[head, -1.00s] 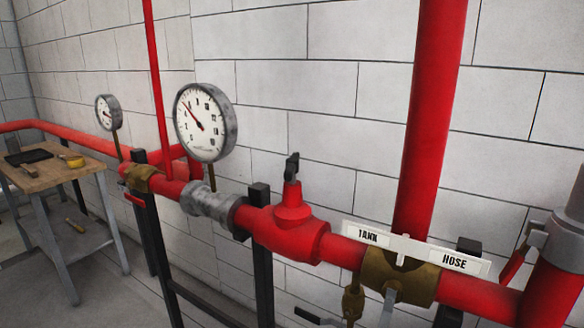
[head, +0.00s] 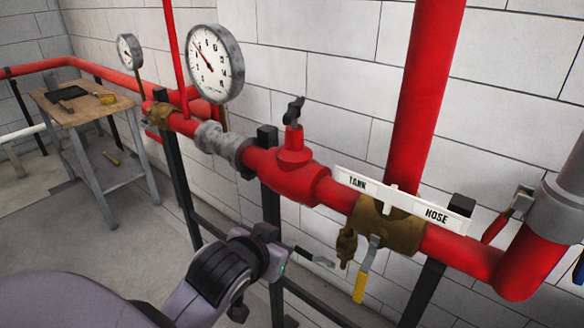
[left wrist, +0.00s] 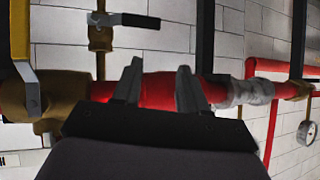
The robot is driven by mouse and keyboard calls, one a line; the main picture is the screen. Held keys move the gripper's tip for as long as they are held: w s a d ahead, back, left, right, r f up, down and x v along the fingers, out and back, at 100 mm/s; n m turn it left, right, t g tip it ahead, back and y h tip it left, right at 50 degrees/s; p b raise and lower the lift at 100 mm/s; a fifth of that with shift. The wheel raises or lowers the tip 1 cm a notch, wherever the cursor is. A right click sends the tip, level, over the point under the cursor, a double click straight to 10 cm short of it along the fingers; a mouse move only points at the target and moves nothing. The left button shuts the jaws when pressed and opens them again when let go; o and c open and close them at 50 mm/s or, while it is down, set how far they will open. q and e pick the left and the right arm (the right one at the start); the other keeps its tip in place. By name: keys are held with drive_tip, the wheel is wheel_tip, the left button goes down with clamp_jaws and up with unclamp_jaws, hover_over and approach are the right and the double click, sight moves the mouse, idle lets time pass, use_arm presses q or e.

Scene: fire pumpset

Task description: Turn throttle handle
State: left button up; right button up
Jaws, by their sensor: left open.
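No handle bears a throttle label. A small black handle (head: 294,110) stands upright on top of the red valve body (head: 292,170). A lever with a yellow grip (head: 360,287) hangs below the brass valve (head: 385,228); the yellow grip (left wrist: 20,32) also shows in the left wrist view. A lever with a black grip (head: 306,256) is beside it; its grip (left wrist: 130,20) shows in the left wrist view. My left gripper (head: 279,246) is below and in front of the red pipe. Its open fingers (left wrist: 158,88) are empty, with the pipe behind them. My right gripper is out of view.
A white TANK/HOSE sign (head: 400,200) sits above the brass valve. A large gauge (head: 214,64) and a smaller gauge (head: 130,51) rise from the pipe. Black posts (head: 178,180) support it. A wooden workbench (head: 85,109) with tools stands at the left.

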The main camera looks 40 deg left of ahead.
use_arm(q)
drive_tip(key=w+a+r+n+t+y, duration=0.25)
drive_tip(key=w+r, duration=0.25)
drive_tip(key=r, duration=0.5)
drive_tip(key=t, duration=0.4)
approach(292, 108)
drive_tip(key=w, duration=0.3)
drive_tip(key=shift+a+f+n+g+y, duration=0.25)
drive_tip(key=shift+f+y, duration=0.1)
drive_tip(key=shift+w+a+r, duration=0.1)
drive_tip(key=shift+w+a, duration=0.1)
drive_tip(key=shift+w, duration=0.2)
drive_tip(key=shift+p+x, duration=0.65)
drive_tip(key=shift+x, duration=2.4)
clamp_jaws()
